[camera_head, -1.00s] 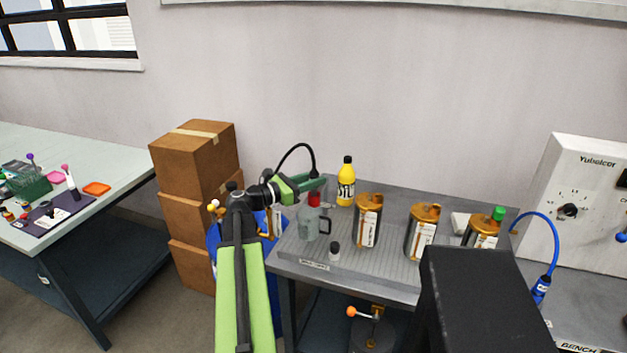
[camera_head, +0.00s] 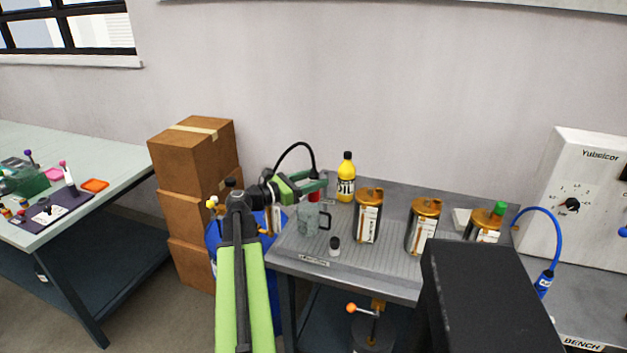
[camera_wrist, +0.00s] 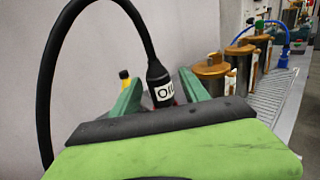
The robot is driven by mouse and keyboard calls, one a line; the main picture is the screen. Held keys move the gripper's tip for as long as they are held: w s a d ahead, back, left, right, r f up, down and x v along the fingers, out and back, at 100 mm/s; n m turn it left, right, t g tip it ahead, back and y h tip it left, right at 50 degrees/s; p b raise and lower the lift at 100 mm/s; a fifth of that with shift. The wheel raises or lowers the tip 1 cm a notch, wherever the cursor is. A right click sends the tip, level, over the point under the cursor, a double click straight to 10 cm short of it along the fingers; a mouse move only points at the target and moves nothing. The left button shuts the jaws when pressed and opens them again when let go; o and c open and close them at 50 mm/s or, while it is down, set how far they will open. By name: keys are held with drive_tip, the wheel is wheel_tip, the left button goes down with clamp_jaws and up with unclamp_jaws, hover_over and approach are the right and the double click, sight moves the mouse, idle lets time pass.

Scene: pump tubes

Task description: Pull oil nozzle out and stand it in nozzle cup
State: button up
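The oil nozzle (camera_wrist: 159,82) is a dark cylinder with a white "OIL" label, on the end of a black hose. In the wrist view it sits between my green fingers, leaning slightly. My gripper (camera_head: 316,184) looks closed around it, though finger contact is partly hidden. In the head view the nozzle is mostly covered by my gripper, above the left back of the bench tray. A red part (camera_head: 313,197) shows just below the fingers, behind a clear jug (camera_head: 309,219). I cannot tell whether it is the nozzle cup or part of the nozzle.
A yellow oil bottle (camera_head: 346,181) stands close behind and to the right of my gripper. Several amber-topped canisters (camera_head: 368,217) stand further right. A small dark-capped vial (camera_head: 334,247) stands at the tray front. Stacked boxes (camera_head: 193,152) are at left.

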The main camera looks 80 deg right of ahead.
drive_tip(key=v, duration=1.7)
drive_tip(key=shift+a, duration=0.2)
drive_tip(key=shift+w, duration=0.1)
